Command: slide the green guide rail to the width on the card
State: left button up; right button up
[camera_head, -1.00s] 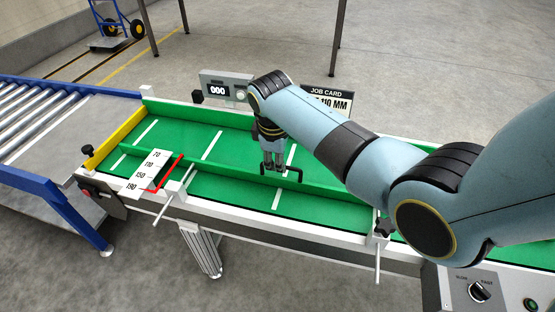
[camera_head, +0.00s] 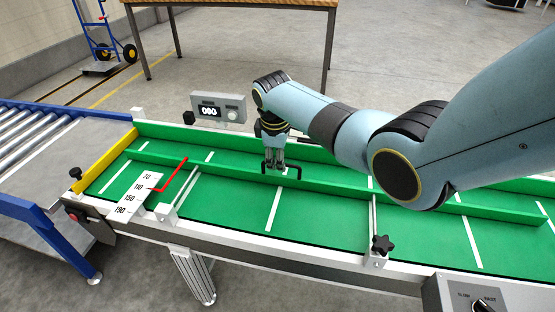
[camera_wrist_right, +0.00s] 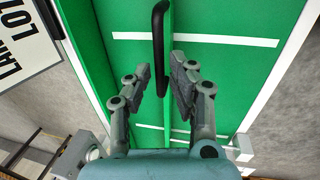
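The green guide rail (camera_head: 340,191) runs lengthwise along the green belt. Its black handle (camera_head: 299,166) stands on it and also shows in the wrist view (camera_wrist_right: 158,45). A red pointer (camera_head: 172,175) reaches from the rail to the white scale (camera_head: 133,197), its end beside the 110 mark. My right gripper (camera_head: 274,168) is at the handle. In the wrist view its two fingers (camera_wrist_right: 161,75) stand apart on either side of the handle, with narrow gaps showing. The job card is not readable now; earlier it showed 110 MM. My left gripper is out of view.
A clamp with a black star knob (camera_head: 382,245) sits on the near edge, another rod clamp (camera_head: 168,213) by the scale. A display (camera_head: 218,111) reads 000 behind the belt. A roller conveyor (camera_head: 35,145) adjoins at left. A control box (camera_head: 485,295) is at front right.

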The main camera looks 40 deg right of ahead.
jog(key=shift+o, duration=0.7)
notch_tip(320, 180, up, 12)
jog(key=s+a, duration=0.1)
jog(key=shift+s+a, duration=0.25)
jog(key=shift+a, duration=0.15)
jog(key=shift+f, duration=0.15)
